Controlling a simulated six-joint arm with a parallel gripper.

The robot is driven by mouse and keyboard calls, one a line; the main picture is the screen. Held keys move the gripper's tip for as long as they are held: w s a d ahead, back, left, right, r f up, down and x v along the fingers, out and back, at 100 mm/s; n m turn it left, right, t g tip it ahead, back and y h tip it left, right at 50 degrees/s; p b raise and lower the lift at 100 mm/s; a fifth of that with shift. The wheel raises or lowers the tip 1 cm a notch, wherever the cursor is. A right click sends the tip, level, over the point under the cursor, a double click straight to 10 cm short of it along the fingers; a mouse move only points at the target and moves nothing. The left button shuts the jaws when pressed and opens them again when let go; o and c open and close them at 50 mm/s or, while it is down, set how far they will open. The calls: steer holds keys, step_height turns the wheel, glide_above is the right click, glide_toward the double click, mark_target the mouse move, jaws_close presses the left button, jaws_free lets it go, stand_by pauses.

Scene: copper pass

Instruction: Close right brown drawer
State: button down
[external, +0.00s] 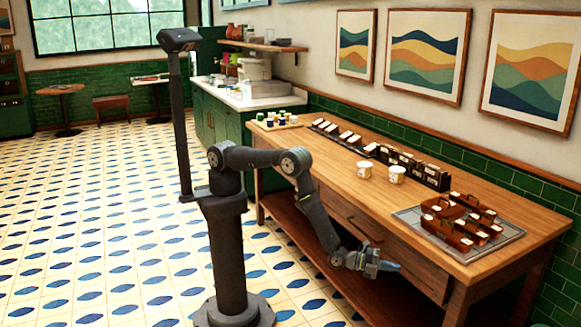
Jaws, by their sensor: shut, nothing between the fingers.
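The long wooden table (299,141) has brown drawers along its front. A drawer front (350,219) with a dark handle shows left of my gripper. The right brown drawer front (418,268) is partly hidden behind my gripper and looks about level with the table's front; I cannot tell whether a small gap is left. My gripper (388,266) is shut and empty, low in front of the table beside this drawer front. Whether it touches the wood cannot be told.
On the table stand a grey tray (408,215) with brown boxes, two white cups (397,174), a row of dark boxes (432,176) and small jars at the far end. A lower shelf (300,232) runs under the table. The tiled floor to the left is free.

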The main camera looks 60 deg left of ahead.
steer(key=v, duration=0.9)
glide_toward(413, 265)
steer(key=x, duration=0.5)
steer(key=shift+s+d, duration=0.15)
steer(key=shift+d, duration=0.35)
steer(key=shift+w, duration=0.55)
